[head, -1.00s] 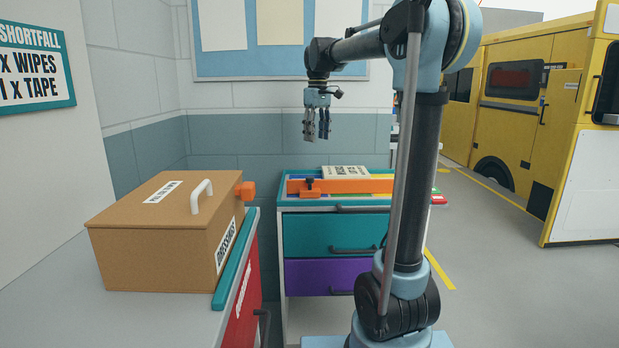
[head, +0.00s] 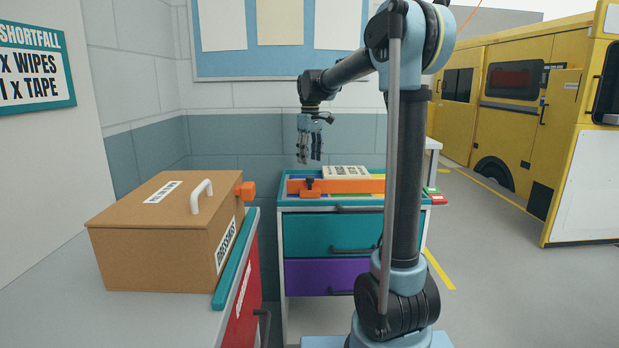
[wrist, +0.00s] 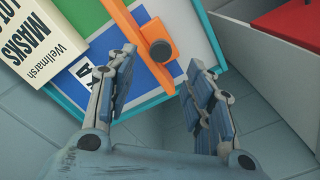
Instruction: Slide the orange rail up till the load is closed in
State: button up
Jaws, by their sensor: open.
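The orange rail (head: 345,186) lies across the top of the teal cabinet, with a dark knob (head: 309,181) on a short orange piece at its left end. In the wrist view the rail (wrist: 133,25) runs down from the top and its dark round knob (wrist: 161,49) shows clearly. A box labelled MASKS (head: 345,172) lies behind the rail; it also shows at the left of the wrist view (wrist: 32,55). My gripper (head: 309,160) is open and empty, pointing down above the rail's left end. In the wrist view its fingers (wrist: 152,103) are apart and nothing is between them.
A brown lidded box (head: 165,232) with a white handle stands on the counter (head: 60,290) at left. The cabinet (head: 330,232) has teal and purple drawers with dark handles. A yellow vehicle (head: 515,110) stands at right beyond open floor.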

notch_tip(320, 180, down, 8)
jog(key=shift+r, duration=0.2)
jog(key=shift+c, duration=0.6)
grip_shut()
